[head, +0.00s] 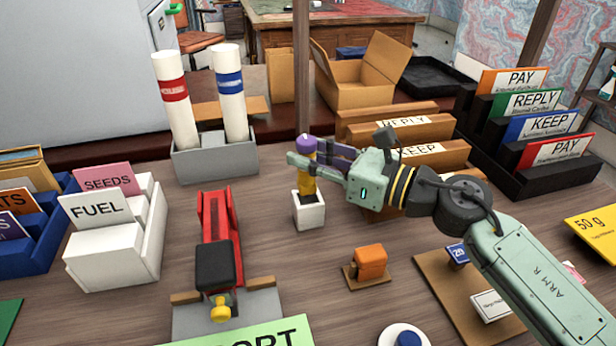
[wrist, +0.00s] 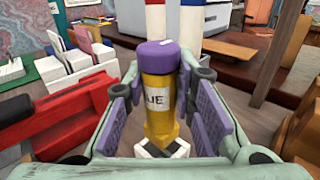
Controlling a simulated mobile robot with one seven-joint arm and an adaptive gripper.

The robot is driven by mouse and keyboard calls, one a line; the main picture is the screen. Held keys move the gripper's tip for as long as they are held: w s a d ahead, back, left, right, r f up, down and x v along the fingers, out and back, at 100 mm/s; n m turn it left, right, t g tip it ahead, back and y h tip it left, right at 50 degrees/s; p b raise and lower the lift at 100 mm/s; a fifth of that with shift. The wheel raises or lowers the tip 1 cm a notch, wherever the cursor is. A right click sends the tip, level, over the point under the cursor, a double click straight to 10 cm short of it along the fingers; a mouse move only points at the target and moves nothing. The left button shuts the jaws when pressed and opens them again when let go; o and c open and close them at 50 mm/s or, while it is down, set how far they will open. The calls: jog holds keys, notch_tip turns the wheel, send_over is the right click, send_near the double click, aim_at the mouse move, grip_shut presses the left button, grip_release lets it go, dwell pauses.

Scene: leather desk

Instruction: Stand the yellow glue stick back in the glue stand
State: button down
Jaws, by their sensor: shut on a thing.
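The yellow glue stick (head: 307,184) has a purple cap and is upright. My gripper (head: 312,162) is shut on it from the right, just under the cap. The white glue stand (head: 310,214) is a small square block directly below. The stick's lower end is at the stand's dark opening and looks to be inside it; how deep I cannot tell. In the wrist view the yellow glue stick (wrist: 160,108) is upright between the purple pads of my gripper (wrist: 166,100), its base meeting the white stand (wrist: 178,149).
A red stapler-like tool (head: 216,235) lies left of the stand. A grey holder (head: 217,158) with two white tubes is behind it. Wooden file slots (head: 400,135) stand behind my gripper. A small orange block (head: 370,262) is in front to the right. Desk around the stand is bare.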

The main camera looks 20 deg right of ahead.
aim_at(314, 182)
notch_tip(314, 182, down, 4)
jog(key=shift+f, duration=0.2)
jog(key=shift+f+b, duration=0.35)
jog(key=shift+b, duration=0.05)
jog(key=c, duration=1.3)
grip_release()
jog(key=shift+c, duration=0.2)
jog(key=shift+r, duration=0.1)
